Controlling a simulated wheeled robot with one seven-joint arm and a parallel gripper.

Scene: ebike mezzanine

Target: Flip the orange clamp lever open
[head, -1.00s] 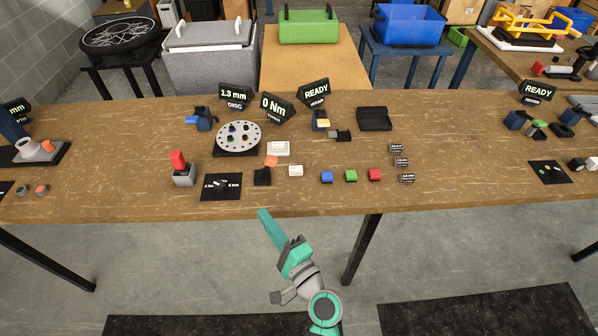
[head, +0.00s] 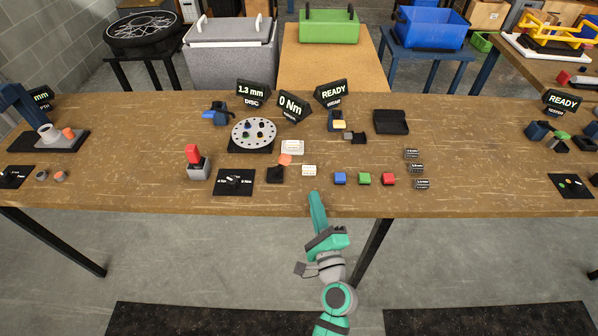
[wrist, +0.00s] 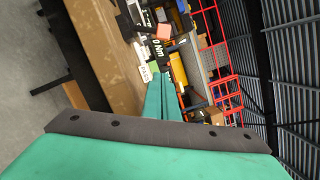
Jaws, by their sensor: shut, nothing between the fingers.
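The orange clamp lever (head: 284,160) stands tilted up from a small black block (head: 275,175) near the front of the wooden table, just right of a black dial plate. In the wrist view an orange piece (wrist: 163,31) shows beyond the fingertips, likely this lever. My gripper (head: 313,196) has long teal fingers and is shut and empty. Its tips are at the table's front edge, to the right of and nearer than the lever, apart from it. The fingers also show in the wrist view (wrist: 161,82).
A white block (head: 309,170) lies just beyond my fingertips. Blue (head: 340,178), green (head: 364,179) and red (head: 388,179) blocks stand to the right. A red lever on a grey base (head: 198,167) and the dial plate (head: 234,182) are left. A perforated disc (head: 254,133) stands behind.

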